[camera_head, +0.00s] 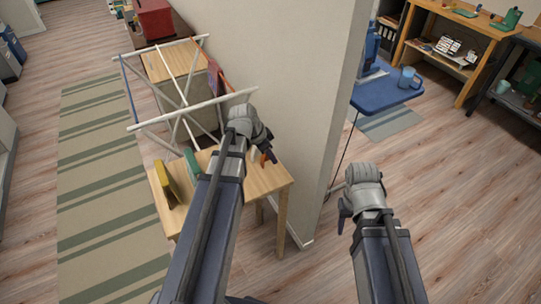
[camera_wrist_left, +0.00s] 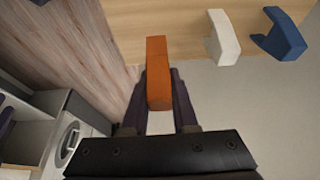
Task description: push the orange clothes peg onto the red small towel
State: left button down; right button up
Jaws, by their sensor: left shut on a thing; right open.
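The orange clothes peg (camera_wrist_left: 158,72) is between the two fingers of my left gripper (camera_wrist_left: 160,100), which is shut on it. In the head view the left gripper (camera_head: 266,152) is above the wooden table by the wall, and a bit of the orange peg (camera_head: 263,159) shows there. A dark red cloth (camera_head: 214,79), which looks like the red small towel, hangs at the right side of the white drying rack (camera_head: 188,105), near the wall. My right gripper (camera_head: 344,212) is open and empty over the floor, right of the wall.
A white peg (camera_wrist_left: 222,38) and a blue peg (camera_wrist_left: 280,35) sit beside the orange peg along the wooden table (camera_head: 266,180). Yellow (camera_head: 166,184) and green (camera_head: 191,163) items stand at the table's left. The wall end (camera_head: 325,130) separates my arms. A striped rug (camera_head: 95,215) lies left.

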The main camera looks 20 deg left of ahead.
pick_arm(q)
jog(key=shift+r+p, duration=2.25)
jog(key=shift+r, duration=0.65)
